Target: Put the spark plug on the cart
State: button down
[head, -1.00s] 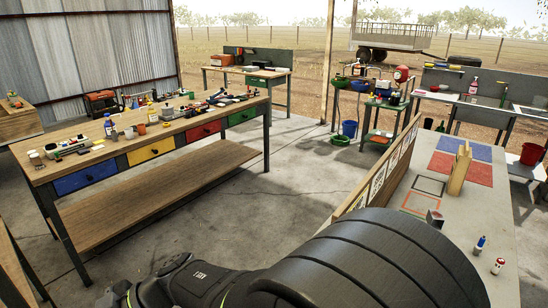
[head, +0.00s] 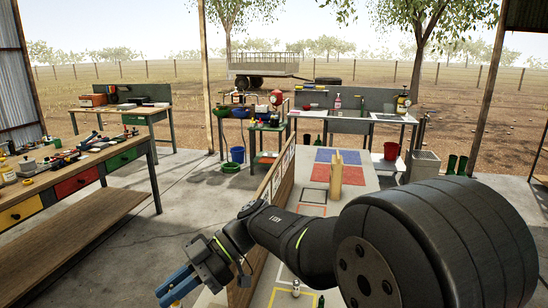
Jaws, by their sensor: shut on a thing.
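My gripper (head: 176,287) is at the bottom left of the head view, with its blue fingers pointing down and left. It is shut on a small pale thing (head: 177,303) at the bottom edge. Too little of it shows to be sure that it is the spark plug. A small green-topped cart (head: 267,127) stands farther back, left of the middle, with bottles and other small things on it. My gripper is well apart from the cart, on the near side of it.
A long workbench (head: 75,168) with coloured drawers and small items stands at left. Open concrete floor (head: 185,195) lies between.

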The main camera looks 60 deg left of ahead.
jog(key=w+d+f+m+t+y, duration=0.1)
jog(key=w+m+t+y, duration=0.35)
jog(key=w, duration=1.15)
jog(key=w+f+m+t+y, duration=0.2)
jog(key=w+m+y, duration=0.6)
jog(key=w, duration=0.8)
jog(key=w+d+f+m+t, duration=0.2)
jog(key=w+d+m+t, duration=0.15)
jog(key=w, duration=0.35)
jog(key=w+d+f+m+t+y, duration=0.1)
jog(key=w+d+f+m+t, duration=0.25)
jog(key=w, duration=0.25)
jog(key=w+d+f+m+t, duration=0.2)
jog(key=w+d+m+t, duration=0.15)
jog(key=w, duration=0.35)
jog(key=w+d+f+m+t+h, duration=0.2)
jog(key=w+d+f+m+t, duration=0.15)
jog(key=d, duration=0.35)
jog(key=w+d+f+m+t+h, duration=0.2)
jog(key=w+d+f, duration=0.25)
jog(key=d, duration=0.25)
jog(key=w+d+f+m+t+h, duration=0.3)
jog(key=w+d, duration=0.1)
jog(key=d, duration=0.4)
jog(key=d+f+m+t+h, duration=0.1)
jog(key=d+f+m+h, duration=0.5)
jog(key=d, duration=0.8)
jog(key=s+f, duration=0.5)
jog(key=f, duration=0.2)
jog(key=shift+n, duration=0.35)
